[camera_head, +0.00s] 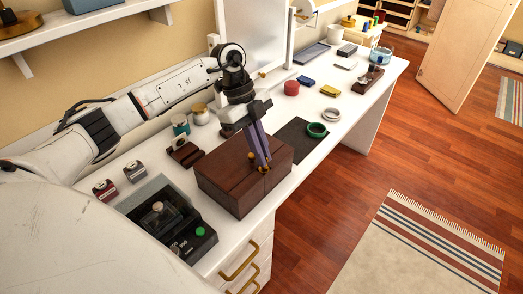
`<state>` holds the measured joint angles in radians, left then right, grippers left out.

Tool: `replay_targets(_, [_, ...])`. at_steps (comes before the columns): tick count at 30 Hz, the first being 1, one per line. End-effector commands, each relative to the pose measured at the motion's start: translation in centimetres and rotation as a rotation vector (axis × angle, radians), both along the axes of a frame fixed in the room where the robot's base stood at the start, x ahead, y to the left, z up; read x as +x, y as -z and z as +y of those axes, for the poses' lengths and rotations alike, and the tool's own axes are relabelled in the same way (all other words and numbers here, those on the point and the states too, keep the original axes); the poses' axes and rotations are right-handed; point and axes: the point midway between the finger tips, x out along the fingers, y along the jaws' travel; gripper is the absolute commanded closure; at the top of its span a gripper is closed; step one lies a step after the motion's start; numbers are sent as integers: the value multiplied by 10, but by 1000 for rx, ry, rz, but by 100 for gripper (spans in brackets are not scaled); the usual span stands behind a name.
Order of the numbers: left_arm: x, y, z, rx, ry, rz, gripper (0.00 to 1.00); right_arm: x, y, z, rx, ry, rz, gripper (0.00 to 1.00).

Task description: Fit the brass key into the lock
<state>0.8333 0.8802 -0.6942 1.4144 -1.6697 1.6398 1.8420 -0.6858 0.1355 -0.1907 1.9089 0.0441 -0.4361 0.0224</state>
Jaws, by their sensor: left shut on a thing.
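A dark brown wooden box (228,185) with a closed lid stands near the front edge of the white counter. My left gripper (262,163) reaches down over the box's right side, its long fingers pointing downward. Its fingertips are shut on the small brass key (265,170), at the box's upper front edge. The lock is there too, mostly hidden by the fingertips and key. I cannot tell whether the key is inside the lock or only against it. My right gripper is out of view.
A black tray-like case (180,245) sits left of the box. A dark mat (291,141) with a green ring (317,130) lies to its right. A red round tin (291,87) and several small items stand farther back. A mirror-like panel (250,40) rises behind.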

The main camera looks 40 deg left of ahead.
Motion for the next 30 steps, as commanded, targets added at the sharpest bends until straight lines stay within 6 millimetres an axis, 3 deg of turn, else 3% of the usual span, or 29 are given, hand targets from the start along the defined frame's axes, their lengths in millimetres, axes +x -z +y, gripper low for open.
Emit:
replay_targets(12, [0, 11, 0, 0, 0, 1, 100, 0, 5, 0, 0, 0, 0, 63])
replay_targets(17, [0, 11, 0, 0, 0, 0, 72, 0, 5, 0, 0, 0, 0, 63])
replay_targets(26, [0, 9, 1, 1, 0, 0, 72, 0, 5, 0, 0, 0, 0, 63])
replay_targets(30, [1, -3, 7, 2, -1, -3, 72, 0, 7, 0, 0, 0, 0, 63])
